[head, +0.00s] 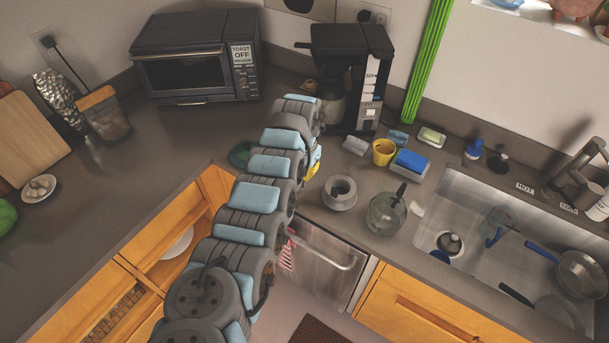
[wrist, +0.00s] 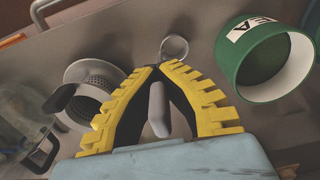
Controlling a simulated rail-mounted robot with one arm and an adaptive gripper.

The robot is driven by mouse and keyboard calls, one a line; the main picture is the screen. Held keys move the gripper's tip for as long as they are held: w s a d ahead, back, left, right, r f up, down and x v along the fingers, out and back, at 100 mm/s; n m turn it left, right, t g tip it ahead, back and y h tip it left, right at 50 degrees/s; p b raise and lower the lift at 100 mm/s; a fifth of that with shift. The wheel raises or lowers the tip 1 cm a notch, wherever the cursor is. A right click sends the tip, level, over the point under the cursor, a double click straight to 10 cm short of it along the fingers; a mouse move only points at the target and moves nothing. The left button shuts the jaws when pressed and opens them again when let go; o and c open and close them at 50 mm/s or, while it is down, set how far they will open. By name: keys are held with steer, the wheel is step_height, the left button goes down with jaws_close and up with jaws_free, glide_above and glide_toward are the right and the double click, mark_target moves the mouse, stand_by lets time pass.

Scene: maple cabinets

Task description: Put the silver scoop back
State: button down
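My gripper (wrist: 158,68) has yellow toothed fingers that come together at their tips. They are closed around the neck of the silver scoop (wrist: 174,47). Its round end shows just beyond the fingertips, and its grey handle (wrist: 158,112) shows between the fingers. The scoop is over the counter; I cannot tell whether it touches it. A green canister lettered "EA" (wrist: 262,60) lies to the right, its pale open mouth showing. In the head view my gripper (head: 314,165) is mostly behind my arm, and the scoop is hidden there.
A grey perforated pot (wrist: 90,88) and a glass vessel (wrist: 22,118) stand to the left in the wrist view. In the head view a coffee maker (head: 350,75) and toaster oven (head: 195,58) stand at the back, with a sink (head: 480,210) right. The left counter has free room.

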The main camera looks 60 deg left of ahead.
steer(key=c, duration=1.2)
jaws_free()
steer(key=shift+c, duration=0.2)
steer(key=shift+r+b, duration=1.35)
steer(key=shift+r, duration=4.75)
steer(key=shift+d, duration=0.1)
